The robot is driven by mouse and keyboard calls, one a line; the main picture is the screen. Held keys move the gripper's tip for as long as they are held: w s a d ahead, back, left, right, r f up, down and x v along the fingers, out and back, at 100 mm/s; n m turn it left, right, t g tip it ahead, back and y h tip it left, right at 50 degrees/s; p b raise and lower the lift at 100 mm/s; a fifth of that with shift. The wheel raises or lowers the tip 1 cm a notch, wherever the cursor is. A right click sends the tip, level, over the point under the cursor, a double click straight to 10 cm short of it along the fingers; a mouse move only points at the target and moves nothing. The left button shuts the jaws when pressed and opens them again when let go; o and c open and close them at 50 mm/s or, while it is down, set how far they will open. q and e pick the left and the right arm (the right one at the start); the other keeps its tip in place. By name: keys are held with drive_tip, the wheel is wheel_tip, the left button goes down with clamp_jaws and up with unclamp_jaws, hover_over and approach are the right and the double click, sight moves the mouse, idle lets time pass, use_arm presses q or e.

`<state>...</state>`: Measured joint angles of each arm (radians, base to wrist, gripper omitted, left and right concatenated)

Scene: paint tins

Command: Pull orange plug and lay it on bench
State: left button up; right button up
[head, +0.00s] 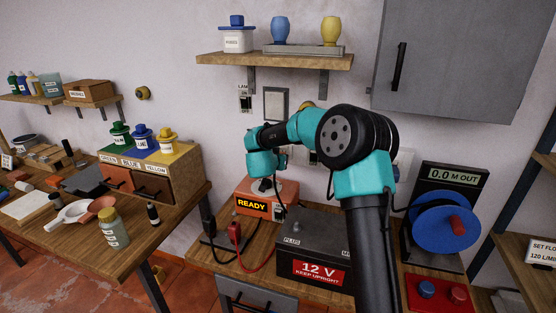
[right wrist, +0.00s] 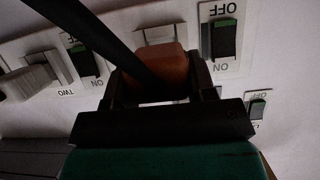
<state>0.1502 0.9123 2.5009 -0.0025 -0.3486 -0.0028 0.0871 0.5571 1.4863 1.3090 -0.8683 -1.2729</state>
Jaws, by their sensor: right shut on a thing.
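The orange plug (right wrist: 174,62) shows in the right wrist view, with a thick dark cable (right wrist: 95,35) crossing in front of it. My right gripper (right wrist: 157,78) is shut on the plug, one dark finger on each side. A white wall plate shows just beyond the plug; whether the pins are still in it I cannot tell. In the head view my right arm reaches to the wall, and its gripper (head: 284,157) and the plug are mostly hidden behind the wrist. The bench (head: 230,266) is below. My left gripper is not in view.
In the right wrist view, green-marked switches (right wrist: 222,40) and a white plug (right wrist: 28,82) sit beside the orange plug. On the bench stand an orange READY box (head: 252,205), a 12 V battery (head: 315,240) and a blue reel (head: 445,222). Red and black leads lie at the left.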

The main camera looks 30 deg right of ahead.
drive_tip(key=shift+s+a, duration=0.1)
drive_tip(key=shift+s+a, duration=1.25)
drive_tip(key=shift+a, duration=0.15)
drive_tip(key=shift+a+f, duration=0.1)
drive_tip(key=shift+a, duration=0.05)
hover_over(258, 256)
wheel_tip(258, 256, down, 15)
idle(2.2)
drive_tip(key=shift+w, duration=0.1)
drive_tip(key=shift+f, duration=0.1)
drive_tip(key=shift+f, duration=3.7)
drive_tip(key=shift+f, duration=0.55)
